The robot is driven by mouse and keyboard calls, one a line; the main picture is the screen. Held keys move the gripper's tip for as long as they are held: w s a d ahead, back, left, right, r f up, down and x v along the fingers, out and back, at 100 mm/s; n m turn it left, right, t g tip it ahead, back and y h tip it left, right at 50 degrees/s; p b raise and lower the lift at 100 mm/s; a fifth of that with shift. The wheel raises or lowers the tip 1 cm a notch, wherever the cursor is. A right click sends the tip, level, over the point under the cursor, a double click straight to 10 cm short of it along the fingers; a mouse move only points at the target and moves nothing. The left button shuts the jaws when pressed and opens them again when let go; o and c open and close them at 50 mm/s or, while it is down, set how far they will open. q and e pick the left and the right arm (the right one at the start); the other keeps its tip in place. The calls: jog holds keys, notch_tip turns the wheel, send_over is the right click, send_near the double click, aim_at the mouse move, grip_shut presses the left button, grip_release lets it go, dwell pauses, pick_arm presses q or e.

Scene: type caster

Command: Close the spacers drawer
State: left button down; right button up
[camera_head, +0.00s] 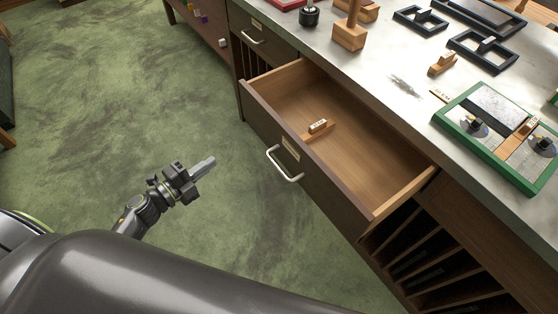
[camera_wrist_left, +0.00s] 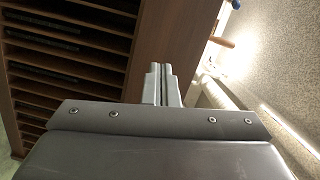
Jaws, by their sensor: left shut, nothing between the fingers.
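The spacers drawer (camera_head: 268,124) stands pulled out from the bench in the head view, with a dark front, a light wood inside and a silver bar handle (camera_head: 284,165). A small labelled wooden block (camera_head: 318,127) lies inside it. My left gripper (camera_head: 207,163) is shut and empty, to the left of the drawer front and apart from the handle. In the left wrist view its closed fingers (camera_wrist_left: 158,84) point toward wooden bench panels. My right gripper is not in view.
A grey bench top (camera_head: 395,80) above the drawer carries a green-framed tray (camera_head: 450,121), black frames and wooden blocks. Open slotted shelves (camera_head: 420,255) lie below right of the drawer. Another drawer (camera_head: 262,34) at the back looks shut. Green floor left of the drawer is clear.

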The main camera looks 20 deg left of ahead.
pick_arm(q)
jog(key=d+r+m+g+h+b, duration=0.1)
jog(key=d+r+m+g+h, duration=0.15)
jog(key=d+m, duration=0.2)
jog(key=t+p, duration=0.1)
jog(key=p, duration=0.2)
send_near(274, 137)
jog(key=x, duration=0.5)
jog(key=shift+w+d, duration=0.2)
jog(key=shift+w, duration=0.15)
jog(key=shift+w+d, duration=0.35)
jog(key=shift+w, duration=0.05)
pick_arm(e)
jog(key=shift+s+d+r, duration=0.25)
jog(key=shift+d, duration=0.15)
pick_arm(q)
jog(key=shift+w+d, duration=0.1)
jog(key=shift+w, duration=0.05)
